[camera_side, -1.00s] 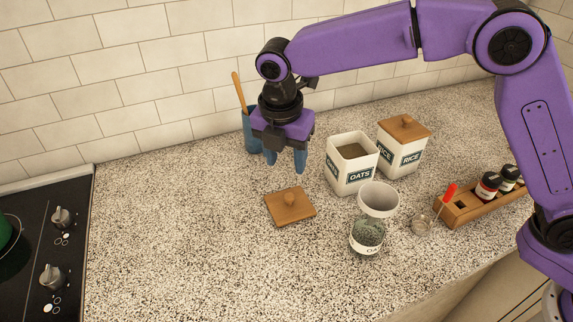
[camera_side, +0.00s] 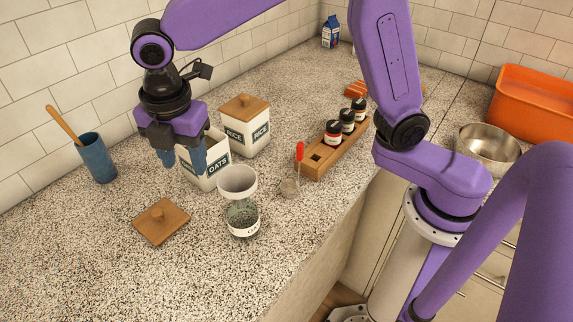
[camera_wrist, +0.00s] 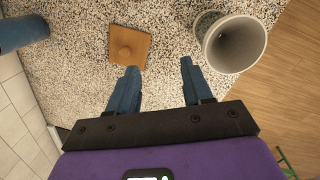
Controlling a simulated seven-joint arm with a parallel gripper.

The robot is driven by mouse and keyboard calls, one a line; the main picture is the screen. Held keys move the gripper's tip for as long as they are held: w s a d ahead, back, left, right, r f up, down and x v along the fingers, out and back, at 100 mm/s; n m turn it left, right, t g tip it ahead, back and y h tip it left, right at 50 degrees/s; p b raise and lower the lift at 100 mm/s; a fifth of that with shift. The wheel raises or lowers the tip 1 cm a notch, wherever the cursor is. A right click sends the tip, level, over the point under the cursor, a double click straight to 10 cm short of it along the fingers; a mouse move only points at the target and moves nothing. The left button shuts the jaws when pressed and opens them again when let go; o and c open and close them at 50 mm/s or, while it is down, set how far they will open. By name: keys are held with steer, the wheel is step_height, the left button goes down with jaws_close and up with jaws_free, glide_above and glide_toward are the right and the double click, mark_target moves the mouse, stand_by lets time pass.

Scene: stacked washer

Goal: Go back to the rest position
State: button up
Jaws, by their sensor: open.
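My gripper (camera_side: 184,162) is open and empty, fingers pointing down above the counter. In the side view it partly covers the open OATS canister (camera_side: 216,172); I cannot tell the exact gap. The canister's wooden lid (camera_side: 161,222) lies flat on the counter, below and left of the gripper in the picture. The wrist view shows this lid (camera_wrist: 130,47) just beyond my two blue fingertips (camera_wrist: 158,66), with nothing between them.
A funnel (camera_side: 238,182) sits on a glass jar (camera_side: 243,216). The lidded RICE canister (camera_side: 257,137), a spice rack (camera_side: 345,150), a small glass with a red-handled tool (camera_side: 299,152) and a blue crock (camera_side: 97,160) stand around. The left front counter is clear.

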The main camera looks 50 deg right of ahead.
steer(key=s+d+f+m+g, duration=0.1)
steer(key=s+d+f+m, duration=0.2)
steer(key=s+d+m, duration=0.7)
steer(key=s+d, duration=1.2)
steer(key=d, duration=0.1)
steer(key=shift+s+y, duration=0.3)
steer(key=shift+y, duration=0.1)
